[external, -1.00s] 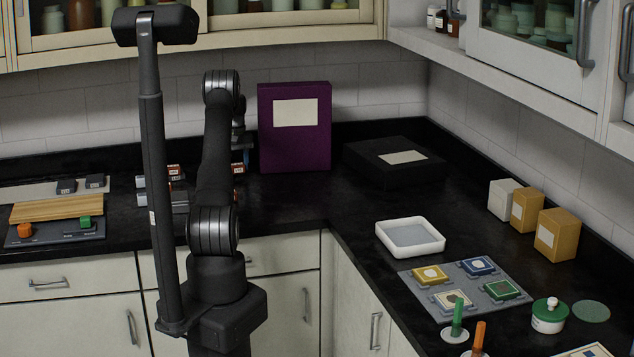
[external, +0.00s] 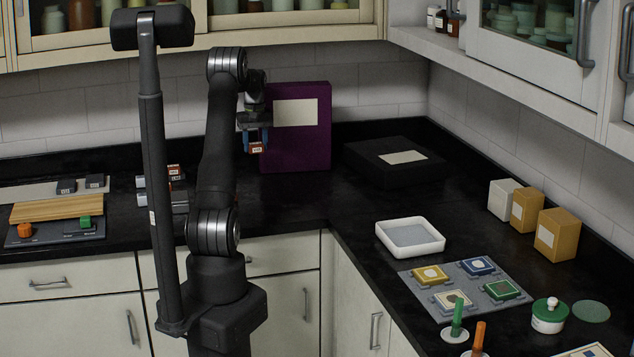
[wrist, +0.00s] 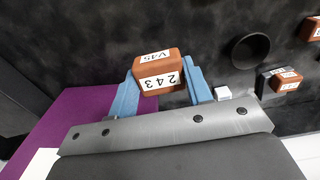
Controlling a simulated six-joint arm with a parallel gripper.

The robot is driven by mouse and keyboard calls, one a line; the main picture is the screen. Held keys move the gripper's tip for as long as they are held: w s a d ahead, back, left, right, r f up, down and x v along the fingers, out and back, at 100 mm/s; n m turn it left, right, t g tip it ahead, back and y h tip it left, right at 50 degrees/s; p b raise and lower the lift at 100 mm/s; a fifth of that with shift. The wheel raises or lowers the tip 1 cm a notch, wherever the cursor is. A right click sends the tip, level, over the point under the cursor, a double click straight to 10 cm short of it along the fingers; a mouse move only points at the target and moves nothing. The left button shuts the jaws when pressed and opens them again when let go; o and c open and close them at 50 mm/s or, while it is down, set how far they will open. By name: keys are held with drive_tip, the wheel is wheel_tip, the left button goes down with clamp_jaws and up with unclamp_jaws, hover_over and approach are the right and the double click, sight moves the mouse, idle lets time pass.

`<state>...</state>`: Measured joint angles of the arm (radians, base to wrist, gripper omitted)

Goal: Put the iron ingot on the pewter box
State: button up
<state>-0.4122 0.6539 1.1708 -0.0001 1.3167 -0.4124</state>
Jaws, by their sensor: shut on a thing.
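My gripper (external: 255,147) is raised in front of the purple box, its blue fingers shut on a reddish-brown ingot (external: 256,149). In the wrist view the ingot (wrist: 160,77) carries white labels reading "243" and "V45". It hangs above the black counter, clear of it. I cannot tell from its colour that it is iron. Two large boxes stand at the back: an upright purple box (external: 295,135) and a low black box (external: 375,165), each with a pale label. I cannot tell which box is the pewter one.
More small blocks (external: 173,171) stand left of my arm; reddish-brown ones on dark blocks show at the wrist view's right (wrist: 285,80). A white tray (external: 410,248) and a mat with coloured pieces (external: 475,295) lie on the right counter. The counter between boxes and tray is clear.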

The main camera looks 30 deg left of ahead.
drive_tip(key=s+a+r, duration=0.1)
drive_tip(key=s, duration=1)
drive_tip(key=s+a+r, duration=0.1)
drive_tip(key=s+r, duration=0.1)
drive_tip(key=s, duration=1)
hover_over(180, 195)
wheel_tip(180, 195, down, 7)
drive_tip(key=shift+s+d+r, duration=0.1)
drive_tip(key=shift+s, duration=0.05)
drive_tip(key=shift+f, duration=2)
drive_tip(key=shift+f, duration=0.2)
drive_tip(key=o, duration=1.3)
drive_tip(key=shift+r, duration=0.1)
